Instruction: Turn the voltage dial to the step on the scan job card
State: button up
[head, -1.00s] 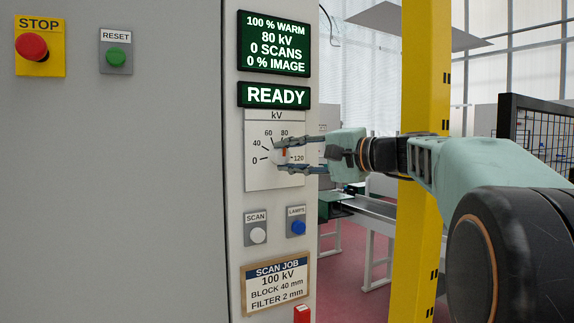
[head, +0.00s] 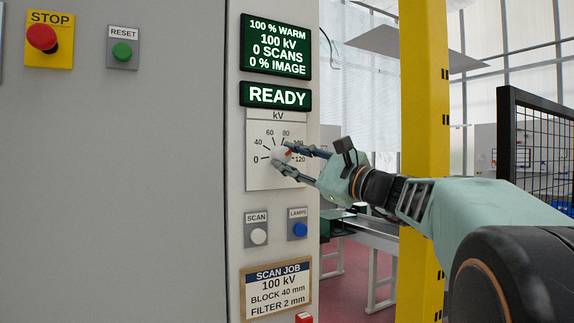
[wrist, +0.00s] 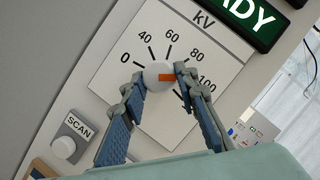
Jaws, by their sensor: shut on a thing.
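The voltage dial (head: 281,155) is a white knob with an orange-red pointer mark on a white kV scale plate (head: 262,181). My gripper (head: 281,157) is shut on the knob, one finger on each side, and is tilted. In the wrist view the knob (wrist: 156,73) sits between the fingertips, its mark toward the upper part of the scale; the right finger hides part of the scale there. The display (head: 276,46) reads 100 kV, 100 % warm, 0 scans, 0 % image. The scan job card (head: 276,284) reads 100 kV, block 40 mm, filter 2 mm.
A READY sign (head: 276,96) is above the scale. The SCAN button (head: 258,236) and blue lamps button (head: 299,230) are below it. The red STOP button (head: 42,38) and green RESET button (head: 122,51) are at the upper left. A yellow post (head: 424,100) stands behind my arm.

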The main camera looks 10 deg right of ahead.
jog(key=shift+m+t, duration=0.4)
jog(key=shift+m, duration=0.4)
jog(key=o, duration=1.2)
jog(key=shift+c, duration=0.2)
jog(key=v, duration=1.2)
jog(key=shift+r, duration=0.15)
